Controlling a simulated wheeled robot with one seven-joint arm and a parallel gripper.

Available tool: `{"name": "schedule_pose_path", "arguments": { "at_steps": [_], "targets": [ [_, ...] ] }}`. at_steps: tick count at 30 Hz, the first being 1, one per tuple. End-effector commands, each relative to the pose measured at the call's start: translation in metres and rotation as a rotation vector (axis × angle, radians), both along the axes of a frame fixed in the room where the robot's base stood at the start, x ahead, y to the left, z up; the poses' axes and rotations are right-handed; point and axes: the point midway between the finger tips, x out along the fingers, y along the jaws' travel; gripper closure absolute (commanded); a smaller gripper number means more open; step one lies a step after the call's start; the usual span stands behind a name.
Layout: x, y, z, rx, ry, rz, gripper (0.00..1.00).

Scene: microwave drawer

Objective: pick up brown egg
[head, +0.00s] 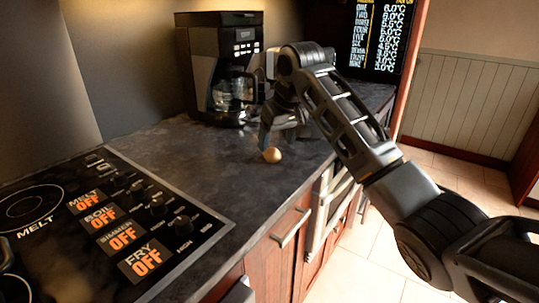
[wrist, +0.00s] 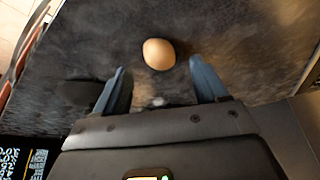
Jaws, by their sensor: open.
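The brown egg (head: 272,155) lies on the dark countertop (head: 200,160), near its front edge. In the wrist view the egg (wrist: 158,54) is just beyond my fingertips, roughly centred between them. My gripper (wrist: 160,78) is open and empty, with its two blue-grey fingers spread apart on either side. In the head view my gripper (head: 266,138) is directly above and behind the egg, pointing down. One finger shows there beside the egg; the other is hard to make out. I cannot tell whether a finger touches the egg.
A black coffee maker (head: 222,60) with a glass carafe stands behind my gripper. A stovetop (head: 100,225) with knobs is at the left. Wooden drawers with handles (head: 290,228) are below the counter edge. The counter left of the egg is clear.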

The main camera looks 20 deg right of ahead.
Motion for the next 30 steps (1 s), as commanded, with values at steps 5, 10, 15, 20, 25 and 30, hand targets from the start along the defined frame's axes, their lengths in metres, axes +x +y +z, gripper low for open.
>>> {"name": "schedule_pose_path", "arguments": {
  "at_steps": [5, 10, 15, 20, 25, 30],
  "targets": [
    [0.009, 0.001, -0.019, 0.0, 0.002, 0.0, 0.28],
    [0.019, 0.003, -0.04, 0.0, 0.001, 0.0, 0.28],
    [0.022, 0.004, -0.048, 0.0, -0.001, 0.0, 0.28],
    [0.022, 0.004, -0.048, 0.0, -0.001, 0.0, 0.28],
    [0.022, 0.004, -0.048, 0.0, -0.001, 0.0, 0.42],
    [0.022, 0.004, -0.048, 0.0, -0.001, 0.0, 0.59]
  ]
}}
